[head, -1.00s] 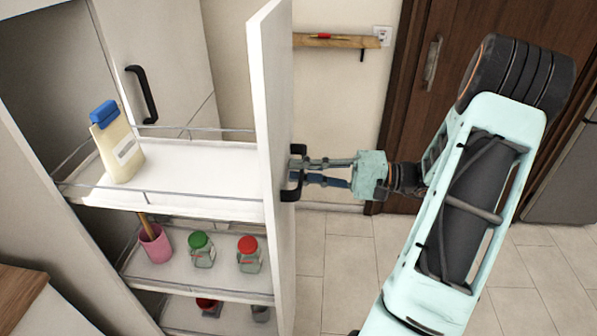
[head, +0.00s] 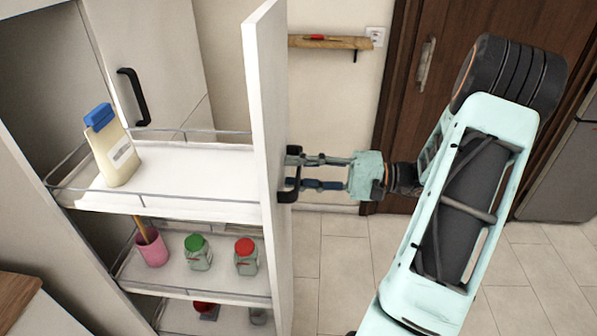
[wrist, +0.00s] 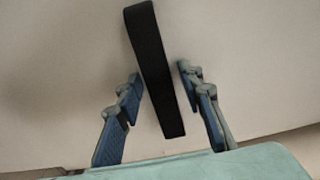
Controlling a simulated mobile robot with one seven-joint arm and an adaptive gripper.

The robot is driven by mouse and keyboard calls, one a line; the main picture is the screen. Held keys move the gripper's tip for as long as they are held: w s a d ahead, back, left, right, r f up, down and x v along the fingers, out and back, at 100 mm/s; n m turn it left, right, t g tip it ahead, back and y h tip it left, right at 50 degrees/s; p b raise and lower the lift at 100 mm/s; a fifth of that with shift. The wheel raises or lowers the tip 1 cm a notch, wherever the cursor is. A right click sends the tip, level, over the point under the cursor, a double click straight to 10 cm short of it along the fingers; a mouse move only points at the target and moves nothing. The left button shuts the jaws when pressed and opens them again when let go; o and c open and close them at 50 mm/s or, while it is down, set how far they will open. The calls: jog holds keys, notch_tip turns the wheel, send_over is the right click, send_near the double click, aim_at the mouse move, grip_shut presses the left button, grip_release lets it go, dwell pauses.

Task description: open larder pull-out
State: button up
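The larder pull-out stands well out of its cabinet. Its tall white front panel (head: 266,100) is seen nearly edge-on in the head view, with wire-railed shelves (head: 190,178) behind it. A black bar handle (head: 290,190) is on the panel's outer face; it also shows in the wrist view (wrist: 158,70). My gripper (head: 292,170) is at this handle, its fingers spread above and below it. In the wrist view my gripper (wrist: 160,78) has one finger on each side of the handle, with a visible gap at least on the right side. It looks open.
A cream bottle with a blue cap (head: 112,150) stands on the top shelf. A pink cup (head: 152,250), a green-lidded jar (head: 198,255) and a red-lidded jar (head: 246,260) stand below. A wall shelf (head: 330,42) and dark wooden door (head: 480,30) are behind. Tiled floor (head: 325,255) is clear.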

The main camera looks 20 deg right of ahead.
jog(key=v, duration=1.2)
